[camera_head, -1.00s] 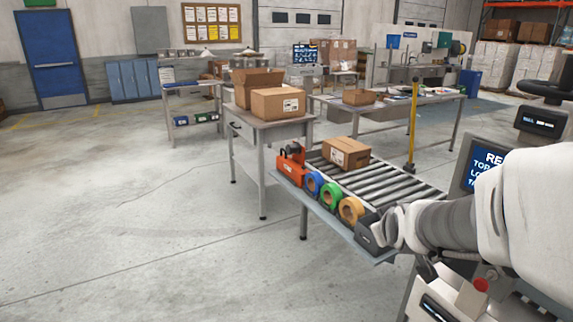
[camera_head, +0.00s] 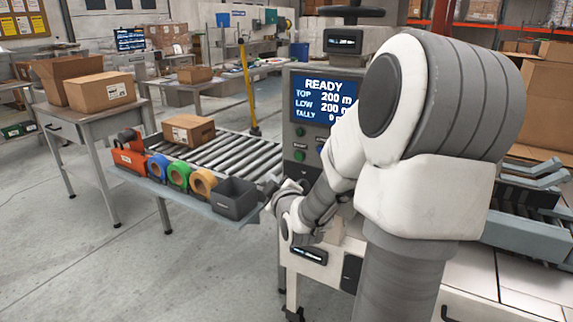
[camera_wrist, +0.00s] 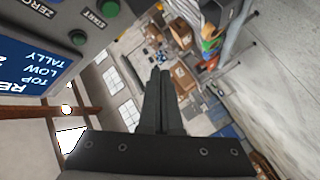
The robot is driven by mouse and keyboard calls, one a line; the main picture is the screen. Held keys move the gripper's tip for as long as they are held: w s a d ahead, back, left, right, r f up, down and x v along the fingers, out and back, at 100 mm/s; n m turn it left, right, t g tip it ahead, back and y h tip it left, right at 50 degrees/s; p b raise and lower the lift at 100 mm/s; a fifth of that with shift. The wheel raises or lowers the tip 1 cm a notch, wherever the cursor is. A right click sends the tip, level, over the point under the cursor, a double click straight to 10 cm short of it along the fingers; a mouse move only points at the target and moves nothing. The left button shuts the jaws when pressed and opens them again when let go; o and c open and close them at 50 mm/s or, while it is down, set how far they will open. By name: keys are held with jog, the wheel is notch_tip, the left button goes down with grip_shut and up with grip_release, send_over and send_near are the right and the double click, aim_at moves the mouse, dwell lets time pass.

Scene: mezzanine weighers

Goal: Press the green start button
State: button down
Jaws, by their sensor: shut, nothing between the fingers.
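The green start button (camera_wrist: 109,8) is at the top edge of the wrist view, beside the START label on the grey control panel. In the head view the green start button (camera_head: 299,156) sits low on the panel, below the blue READY screen (camera_head: 325,98). A smaller green round part (camera_wrist: 78,37) lies nearer the screen. My gripper (camera_wrist: 160,74) is shut and empty. Its fingers point past the panel toward the room, apart from the button. In the head view my arm covers part of the panel's right side, and the fingertips are hard to make out.
A yellow post (camera_head: 248,90) rises behind. Grey trays (camera_head: 528,225) lie at the right. Open floor is at lower left.

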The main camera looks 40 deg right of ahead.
aim_at(299, 157)
jog(key=shift+s+d+t+h+b, duration=0.15)
jog(key=shift+d+t+h+b, duration=0.15)
jog(key=shift+d, duration=0.6)
jog(key=shift+w+d+p, duration=0.1)
jog(key=shift+w+d, duration=0.5)
jog(key=shift+d, duration=0.75)
jog(key=shift+w+d+p, duration=0.15)
jog(key=shift+w+d, duration=0.4)
jog(key=shift+d, duration=0.8)
jog(key=shift+w+d+p, duration=0.1)
jog(key=shift+w+d, duration=0.5)
jog(key=shift+d, duration=0.75)
jog(key=shift+d, duration=0.15)
jog(key=shift+w+d, duration=0.15)
jog(key=shift+d, duration=0.1)
jog(key=shift+w+d+b, duration=0.15)
jog(key=shift+d+b, duration=0.2)
jog(key=shift+d, duration=0.05)
jog(key=shift+a, duration=0.15)
jog(key=shift+s+a+b, duration=0.3)
jog(key=shift+s+a, duration=0.05)
jog(key=shift+a, duration=0.3)
